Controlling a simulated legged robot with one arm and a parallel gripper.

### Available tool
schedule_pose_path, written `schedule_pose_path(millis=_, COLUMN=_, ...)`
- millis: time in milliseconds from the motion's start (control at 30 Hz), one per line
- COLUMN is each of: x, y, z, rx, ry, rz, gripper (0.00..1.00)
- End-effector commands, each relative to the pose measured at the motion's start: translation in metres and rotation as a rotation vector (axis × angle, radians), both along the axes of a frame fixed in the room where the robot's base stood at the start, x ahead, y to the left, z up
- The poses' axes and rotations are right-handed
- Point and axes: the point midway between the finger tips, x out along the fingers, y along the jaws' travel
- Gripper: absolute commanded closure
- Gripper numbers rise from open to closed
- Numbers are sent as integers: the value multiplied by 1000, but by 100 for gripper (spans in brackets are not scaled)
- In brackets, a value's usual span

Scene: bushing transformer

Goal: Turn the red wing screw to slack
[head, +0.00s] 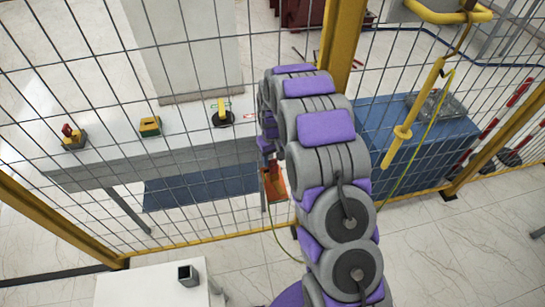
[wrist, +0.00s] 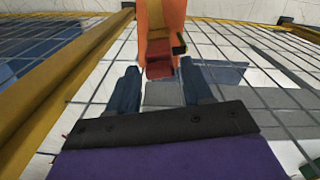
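My gripper (wrist: 160,66) shows in the wrist view with its two dark blue fingers spread apart. An orange clamp-like body (wrist: 157,18) stands straight ahead at the top middle. A red part (wrist: 159,70), which looks like the wing screw, is at the lower end of this orange body, in line with the gap between the fingertips. I cannot tell whether either finger touches it. In the head view the orange body (head: 274,184) shows beside my arm, below the wrist. The red part cannot be made out there, and my arm hides most of my gripper.
A wire mesh fence with yellow posts (head: 341,40) runs across the view. A grey-white bench (head: 180,145) behind it carries a red-handled switch (head: 68,131). A blue box (head: 430,135) and a hanging yellow rod (head: 405,125) are at the right. A white table (head: 150,285) is in front.

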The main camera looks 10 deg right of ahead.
Motion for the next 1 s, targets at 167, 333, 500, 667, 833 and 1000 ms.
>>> schedule_pose_path(millis=167, x=0, y=0, z=0, rx=0, ry=0, rz=0, gripper=40)
schedule_pose_path(millis=333, x=0, y=0, z=1, rx=0, ry=0, rz=-1, gripper=40)
schedule_pose_path(millis=500, x=1, y=0, z=15, rx=0, ry=-1, rz=-1, gripper=40)
schedule_pose_path(millis=667, x=2, y=0, z=49, rx=0, ry=-5, rz=-1, gripper=40)
schedule_pose_path(millis=833, x=2, y=0, z=86, rx=0, ry=-3, rz=-1, gripper=40)
schedule_pose_path(millis=1000, x=1, y=0, z=124, rx=-1, ry=-1, rz=-1, gripper=40)
